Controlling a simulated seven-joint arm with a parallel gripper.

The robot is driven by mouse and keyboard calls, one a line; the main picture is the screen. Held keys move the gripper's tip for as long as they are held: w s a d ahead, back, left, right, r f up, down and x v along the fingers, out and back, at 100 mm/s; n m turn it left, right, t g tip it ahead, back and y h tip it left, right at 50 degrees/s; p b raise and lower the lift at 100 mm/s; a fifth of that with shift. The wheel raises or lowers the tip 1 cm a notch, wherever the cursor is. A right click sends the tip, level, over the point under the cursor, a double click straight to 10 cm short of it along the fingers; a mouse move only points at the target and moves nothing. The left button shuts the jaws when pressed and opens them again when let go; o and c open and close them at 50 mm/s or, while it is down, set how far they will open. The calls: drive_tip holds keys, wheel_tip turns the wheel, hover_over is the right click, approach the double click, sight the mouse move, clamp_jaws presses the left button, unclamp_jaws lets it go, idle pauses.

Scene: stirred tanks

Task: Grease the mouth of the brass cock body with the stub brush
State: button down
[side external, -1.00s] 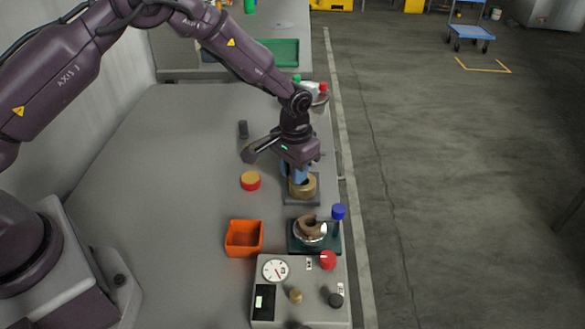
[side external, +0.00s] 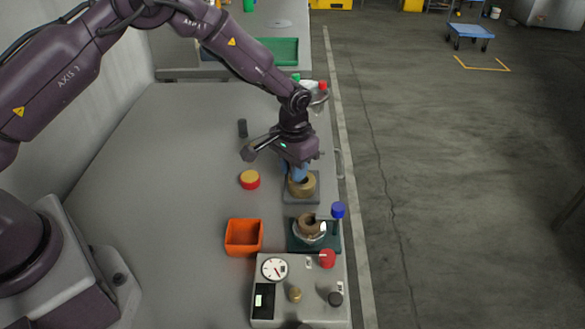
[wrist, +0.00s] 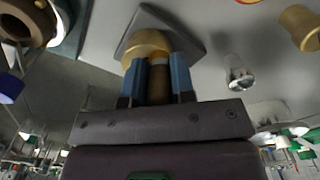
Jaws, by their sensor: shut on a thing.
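The brass cock body (side external: 304,187), a round brass-coloured piece with a dark round mouth, stands on a grey square plate (side external: 290,198) near the bench's right edge. My gripper (side external: 296,175) is over it, fingers pointing down at the mouth. In the wrist view my blue fingers (wrist: 159,62) are shut on the brown handle of the stub brush (wrist: 159,86). The brush's far end lies against or in front of the brass body (wrist: 146,44); the bristles are hidden, so I cannot tell whether they touch the mouth.
A brown ring-shaped piece (side external: 307,221) sits on a dark green base beside a blue-topped post (side external: 339,210). Nearby are an orange bin (side external: 244,237), a red-and-yellow round tin (side external: 250,180) and a control box (side external: 300,305). The bench's left side is clear.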

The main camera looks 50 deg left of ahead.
drive_tip(key=shift+s+a, duration=0.25)
drive_tip(key=shift+s+d, duration=0.25)
drive_tip(key=shift+d, duration=0.05)
drive_tip(key=shift+w+d, duration=0.2)
drive_tip(key=shift+w, duration=0.05)
drive_tip(key=shift+w+a, duration=0.25)
drive_tip(key=shift+a, duration=0.1)
drive_tip(key=shift+s+a+r, duration=0.15)
drive_tip(key=shift+s, duration=0.3)
drive_tip(key=shift+d, duration=0.3)
drive_tip(key=shift+w+d+f, duration=0.15)
drive_tip(key=shift+d+f, duration=0.05)
drive_tip(key=shift+w+a+r, duration=0.1)
drive_tip(key=shift+w, duration=0.1)
drive_tip(key=shift+s+a+r, duration=0.1)
drive_tip(key=shift+s+a, duration=0.05)
